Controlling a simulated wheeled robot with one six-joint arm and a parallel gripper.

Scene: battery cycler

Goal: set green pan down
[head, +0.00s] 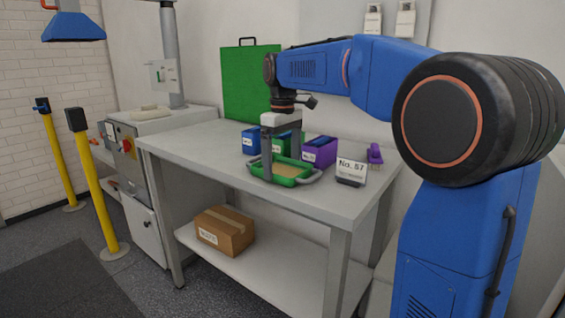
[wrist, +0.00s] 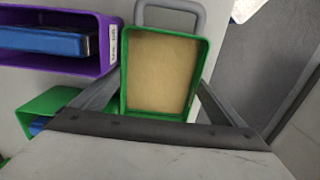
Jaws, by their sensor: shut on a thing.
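The green pan (head: 293,181) is a shallow tray with a tan inside and grey end handles. It is level at the front of the bench top (head: 345,205); I cannot tell whether it touches the surface. My gripper (head: 281,160) points down over it, shut on the pan with its fingers at opposite side walls. In the wrist view the pan (wrist: 124,75) lies between the two grey fingers (wrist: 160,88), with one handle (wrist: 170,6) at the top. The pan's near end is hidden by the gripper body.
Behind the pan stand a blue bin (head: 251,141), a green bin (head: 279,145) and a purple bin (head: 320,152). A No. 57 sign (head: 351,170) is close at right, with a purple object (head: 375,155) beyond. The bench is clear at left. A cardboard box (head: 222,232) sits on the lower shelf.

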